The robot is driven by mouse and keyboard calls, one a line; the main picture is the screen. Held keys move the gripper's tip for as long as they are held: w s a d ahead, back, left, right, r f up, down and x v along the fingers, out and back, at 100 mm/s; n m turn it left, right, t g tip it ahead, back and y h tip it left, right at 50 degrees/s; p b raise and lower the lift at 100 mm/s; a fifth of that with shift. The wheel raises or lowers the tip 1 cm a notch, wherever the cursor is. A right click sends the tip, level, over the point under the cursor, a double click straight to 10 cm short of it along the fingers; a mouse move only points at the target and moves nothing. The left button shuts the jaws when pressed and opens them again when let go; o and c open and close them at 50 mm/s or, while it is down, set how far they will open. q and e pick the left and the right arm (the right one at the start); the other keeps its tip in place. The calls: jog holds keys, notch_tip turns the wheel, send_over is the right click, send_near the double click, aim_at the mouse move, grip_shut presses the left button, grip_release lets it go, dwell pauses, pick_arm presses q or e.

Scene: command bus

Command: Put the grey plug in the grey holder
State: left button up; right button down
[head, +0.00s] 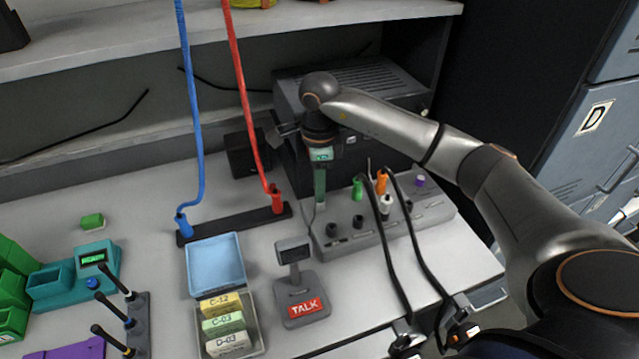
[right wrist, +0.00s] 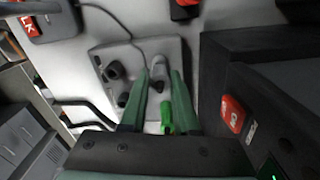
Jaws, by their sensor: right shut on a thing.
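My right gripper (head: 320,203) reaches down at the left end of a light grey sloped panel (head: 425,212), which I take for the grey holder. Its teal fingers are shut on the grey plug, which the head view mostly hides. In the right wrist view the grey plug (right wrist: 159,76) shows between the fingertips (right wrist: 160,80), over the panel (right wrist: 133,58), with a thin cord nearby. I cannot tell whether the plug touches the panel. My left gripper is not in view.
The panel carries green (head: 357,189), orange (head: 382,183), white (head: 386,207) and purple (head: 420,180) pieces and several dark knobs. A TALK stand (head: 303,305) is in front. A dark grey box (head: 365,90) stands behind. Black cables hang over the panel's front.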

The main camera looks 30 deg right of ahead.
jog(key=shift+f+b, duration=0.45)
jog(key=shift+f, duration=0.2)
dwell(0.9)
jog(key=c, duration=0.6)
grip_release()
jog(key=shift+o, duration=0.2)
jog(key=shift+r, duration=0.1)
jog(key=shift+r+p, duration=2.9)
jog(key=shift+r, duration=1.05)
jog(key=shift+f, duration=0.1)
